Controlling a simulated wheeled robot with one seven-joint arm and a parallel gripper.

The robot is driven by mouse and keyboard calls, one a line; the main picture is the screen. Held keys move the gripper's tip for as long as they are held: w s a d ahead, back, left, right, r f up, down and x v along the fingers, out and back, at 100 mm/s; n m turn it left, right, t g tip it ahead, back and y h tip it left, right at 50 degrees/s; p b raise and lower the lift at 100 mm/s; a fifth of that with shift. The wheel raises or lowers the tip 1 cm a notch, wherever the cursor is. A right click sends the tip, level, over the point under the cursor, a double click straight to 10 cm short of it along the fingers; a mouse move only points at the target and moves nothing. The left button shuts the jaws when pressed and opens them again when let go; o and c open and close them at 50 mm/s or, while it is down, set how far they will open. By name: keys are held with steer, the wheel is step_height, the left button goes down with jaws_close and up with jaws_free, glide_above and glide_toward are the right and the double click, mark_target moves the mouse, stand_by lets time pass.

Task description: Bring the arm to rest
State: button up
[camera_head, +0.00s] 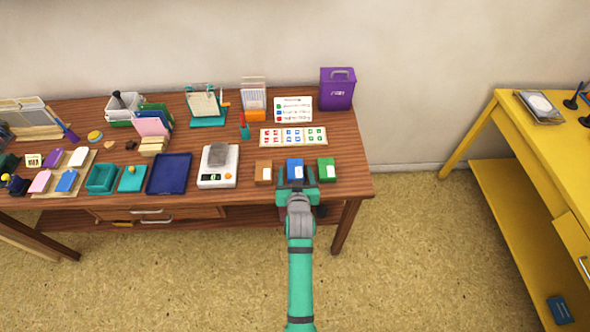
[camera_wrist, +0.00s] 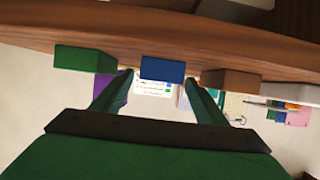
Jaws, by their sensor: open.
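My arm (camera_head: 300,270) reaches up from the bottom of the head view to the front edge of the wooden table. My gripper (camera_head: 297,187) is open at that edge, just in front of a small blue box (camera_head: 295,168). In the wrist view my gripper's two fingers (camera_wrist: 158,80) are spread apart, and the blue box (camera_wrist: 162,68) appears between or just beyond their tips. I cannot tell whether they touch it. A brown box (camera_head: 263,171) stands to its left and a green box (camera_head: 326,168) to its right in the head view.
The wooden table (camera_head: 350,182) also carries a white scale (camera_head: 218,167), a dark blue tray (camera_head: 169,174), a card sheet (camera_head: 293,137) and a purple case (camera_head: 337,90). A yellow table (camera_head: 515,120) stands at the right. The floor (camera_head: 410,260) between is clear.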

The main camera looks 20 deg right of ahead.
steer(key=v, duration=0.7)
steer(key=shift+s+a+r, duration=0.1)
steer(key=shift+s+a, duration=0.05)
steer(key=shift+s, duration=0.2)
steer(key=shift+s+r, duration=0.1)
steer(key=shift+s, duration=0.1)
